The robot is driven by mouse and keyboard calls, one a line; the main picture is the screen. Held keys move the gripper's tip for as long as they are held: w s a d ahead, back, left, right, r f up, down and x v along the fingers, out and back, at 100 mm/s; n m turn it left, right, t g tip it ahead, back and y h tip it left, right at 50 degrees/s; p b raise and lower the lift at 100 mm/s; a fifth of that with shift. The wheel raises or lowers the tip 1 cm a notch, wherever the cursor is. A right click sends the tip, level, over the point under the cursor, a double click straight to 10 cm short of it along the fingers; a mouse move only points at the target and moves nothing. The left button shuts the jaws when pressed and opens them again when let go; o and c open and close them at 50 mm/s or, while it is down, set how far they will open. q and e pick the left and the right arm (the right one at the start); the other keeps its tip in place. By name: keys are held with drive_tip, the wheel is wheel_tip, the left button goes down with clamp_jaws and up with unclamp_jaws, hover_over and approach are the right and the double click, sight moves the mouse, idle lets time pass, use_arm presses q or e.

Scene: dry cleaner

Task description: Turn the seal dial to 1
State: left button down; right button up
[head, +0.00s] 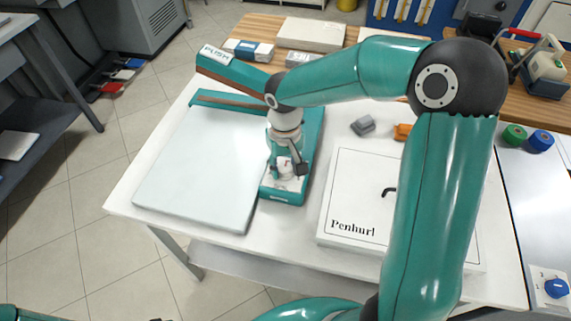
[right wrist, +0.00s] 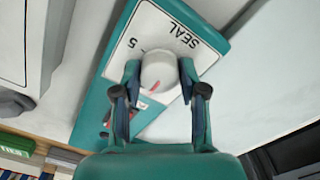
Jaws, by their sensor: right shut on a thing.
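The teal sealer (head: 312,128) stands on the white table, with a raised arm marked PUSH (head: 222,61). Its white round seal dial (right wrist: 158,72) sits on a white panel printed SEAL and 5; the other scale numbers are hidden. A short red mark shows on the dial's face, towards the lower part of the right wrist view. My right gripper (head: 287,170) is over the front end of the sealer. In the right wrist view its two fingers (right wrist: 158,80) are shut on the dial, one on each side. My left gripper is out of view.
A pale flat board (head: 195,170) lies left of the sealer. A white box marked Penhurl (head: 350,205) is to the right, with a grey block (head: 362,125) behind it. Green tape (head: 515,135) and blue tape (head: 540,140) are further right. Boxes stand on the wooden counter (head: 262,28) behind.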

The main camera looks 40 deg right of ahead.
drive_tip(key=n, duration=0.4)
drive_tip(key=shift+n, duration=0.4)
drive_tip(key=n+p, duration=0.1)
drive_tip(key=n, duration=0.4)
drive_tip(key=n+p, duration=0.1)
drive_tip(key=n, duration=0.4)
drive_tip(key=shift+r, duration=0.1)
drive_tip(key=n+p, duration=0.1)
drive_tip(key=n, duration=0.3)
drive_tip(key=shift+n, duration=0.4)
drive_tip(key=shift+w, duration=0.1)
drive_tip(key=o, duration=1.1)
drive_tip(key=shift+o, duration=0.2)
